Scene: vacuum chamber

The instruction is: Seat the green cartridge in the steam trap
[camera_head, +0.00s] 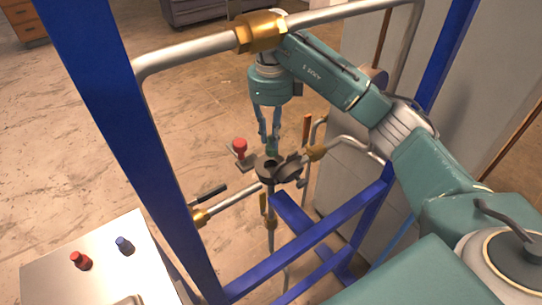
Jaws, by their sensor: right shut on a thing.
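My right gripper (270,143) points straight down, its fingers closed on a small green piece, the green cartridge (272,153). The cartridge is mostly hidden by the fingers and is very small in the view. Just below it is the dark steam trap (268,172), with a round opening at its top, mounted in the pipework. The cartridge is right over or at this opening; I cannot tell whether it touches or is partly inside. My left gripper is not in view.
A blue frame (118,125) stands around the pipework. A thick pipe with a brass fitting (262,31) crosses above, close to my right arm. A red knob (240,147) stands left of the trap. A pale table (92,262) at lower left holds a red cap (80,261) and a blue cap (124,244).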

